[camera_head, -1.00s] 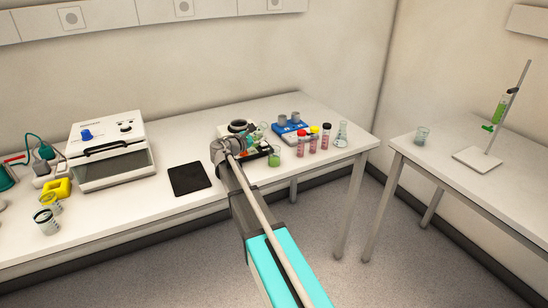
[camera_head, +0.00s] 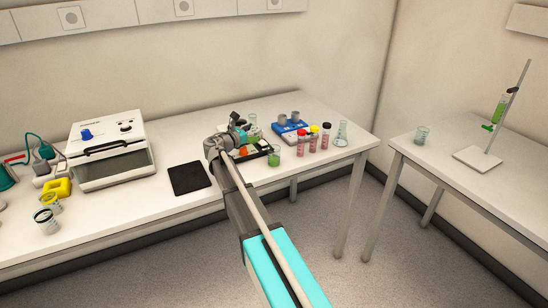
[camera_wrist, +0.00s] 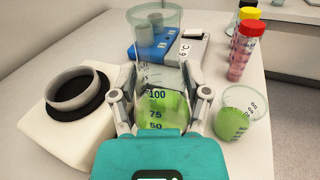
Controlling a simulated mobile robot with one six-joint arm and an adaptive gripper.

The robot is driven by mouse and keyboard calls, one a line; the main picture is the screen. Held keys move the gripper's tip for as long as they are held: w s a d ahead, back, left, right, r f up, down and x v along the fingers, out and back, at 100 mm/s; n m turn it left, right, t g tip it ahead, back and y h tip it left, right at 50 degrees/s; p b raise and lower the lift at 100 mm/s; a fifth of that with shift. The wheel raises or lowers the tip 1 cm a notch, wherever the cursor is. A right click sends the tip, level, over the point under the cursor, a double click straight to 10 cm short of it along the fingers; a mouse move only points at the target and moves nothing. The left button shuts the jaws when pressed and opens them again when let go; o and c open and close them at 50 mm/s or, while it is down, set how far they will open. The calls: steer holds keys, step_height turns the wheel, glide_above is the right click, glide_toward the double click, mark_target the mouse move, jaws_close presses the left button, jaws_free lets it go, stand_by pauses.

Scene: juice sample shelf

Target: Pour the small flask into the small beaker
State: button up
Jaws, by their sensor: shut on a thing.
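My gripper (camera_wrist: 162,98) is shut on a clear glass flask with green liquid (camera_wrist: 165,108) and printed volume marks. The flask's wide clear rim (camera_wrist: 153,18) is at the top of the wrist view. In the head view the gripper (camera_head: 243,132) and the flask (camera_head: 253,126) are above the back of the bench, the flask about upright. A small clear beaker (camera_wrist: 238,118) with some green liquid stands to the right of the flask, apart from it. It also shows in the head view (camera_head: 274,156), to the right of my gripper.
A white device with a black ring (camera_wrist: 82,115) is close left of the gripper. A blue device (camera_head: 287,135) with grey cups is behind. Several capped red tubes (camera_head: 313,140) and a clear flask (camera_head: 342,133) stand to the right. A black mat (camera_head: 188,178) lies left.

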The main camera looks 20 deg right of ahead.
steer(key=shift+w+f+n, duration=0.15)
steer(key=shift+n, duration=0.15)
steer(key=shift+w+a+r+p, duration=0.4)
steer(key=shift+w+r+p, duration=0.15)
steer(key=shift+r+p, duration=0.1)
steer(key=shift+w+a+r+p, duration=0.75)
steer(key=shift+w+r+p, duration=0.2)
steer(key=shift+w, duration=0.15)
stand_by(1.4)
